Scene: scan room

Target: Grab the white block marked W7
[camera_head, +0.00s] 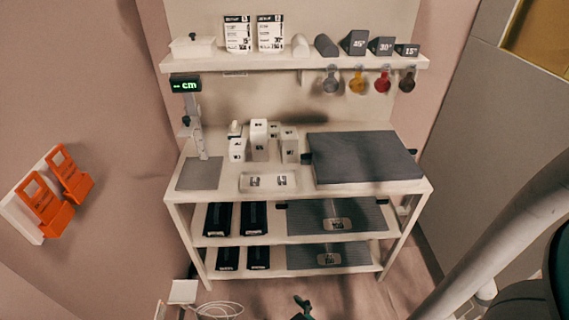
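Several small white blocks with dark markings stand in a cluster on the white bench top. One is a low block (237,150) at the left of the cluster, with a mark that may read W7, too small to be sure. A taller block (259,140) stands in the middle, and another upright block (290,146) stands at the right. Smaller blocks are partly hidden behind them.
A dark slab (362,158) covers the bench's right half. A white tray (267,182) with marked pieces lies in front of the blocks. A height gauge (194,125) stands on a grey plate at left. A shelf (290,61) with hanging discs overhangs the back.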

